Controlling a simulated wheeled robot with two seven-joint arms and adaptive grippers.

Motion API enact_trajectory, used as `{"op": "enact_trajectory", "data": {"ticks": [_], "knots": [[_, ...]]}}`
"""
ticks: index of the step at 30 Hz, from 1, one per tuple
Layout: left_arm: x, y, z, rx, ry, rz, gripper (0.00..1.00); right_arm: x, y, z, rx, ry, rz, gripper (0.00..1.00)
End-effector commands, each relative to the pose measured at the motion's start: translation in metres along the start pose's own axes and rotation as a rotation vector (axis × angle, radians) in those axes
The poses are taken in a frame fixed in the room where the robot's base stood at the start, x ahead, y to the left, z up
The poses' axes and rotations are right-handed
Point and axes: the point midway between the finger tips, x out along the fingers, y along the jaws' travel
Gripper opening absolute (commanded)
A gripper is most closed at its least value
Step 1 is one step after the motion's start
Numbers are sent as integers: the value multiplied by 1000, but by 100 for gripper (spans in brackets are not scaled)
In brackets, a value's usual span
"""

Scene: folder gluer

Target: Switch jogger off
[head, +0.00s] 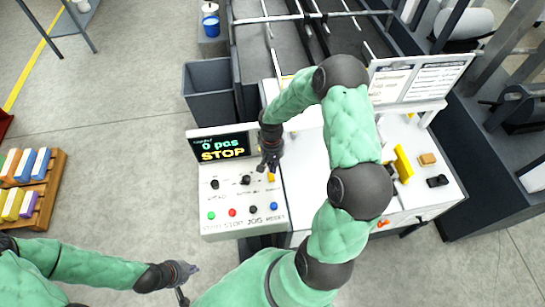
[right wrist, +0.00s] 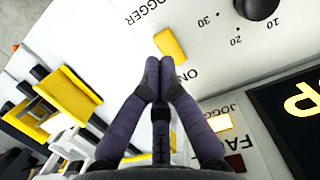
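The control panel (head: 240,190) has a display (head: 220,147) reading "0 pas" and "STOP". A yellow switch (head: 271,177) sits at its right side; in the right wrist view the yellow switch (right wrist: 170,45) lies between two "JOGGER" and "ON"-like labels. My right gripper (head: 268,162) is over the panel just above the switch. In the right wrist view its fingertips (right wrist: 160,78) are together, empty, and close beside the switch; contact cannot be told. A pale lit indicator (right wrist: 220,122) shows beside another "JOGGER" label. My left gripper (head: 190,283) is low at the left, open and empty.
Black knobs (head: 245,180) and a row of coloured buttons (head: 232,212) are on the panel. A grey bin (head: 208,85) stands behind it. The white machine table (head: 430,200) with yellow parts is on the right.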

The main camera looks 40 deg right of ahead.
Motion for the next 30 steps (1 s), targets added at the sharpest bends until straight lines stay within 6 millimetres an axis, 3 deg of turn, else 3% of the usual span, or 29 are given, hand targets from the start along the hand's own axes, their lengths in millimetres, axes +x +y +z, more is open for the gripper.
{"op": "enact_trajectory", "data": {"ticks": [8, 21, 30], "knots": [[-4, 2, 0, 0, 0, 0, 0, 30, 0, 0, 0, -1, 0, 0], [-4, 1, 0, 0, 0, 0, 0, 34, 0, 0, 0, 0, 0, 0], [21, -8, -1, 0, 0, 0, 0, 50, 0, 4, 0, 0, 0, 0]]}}
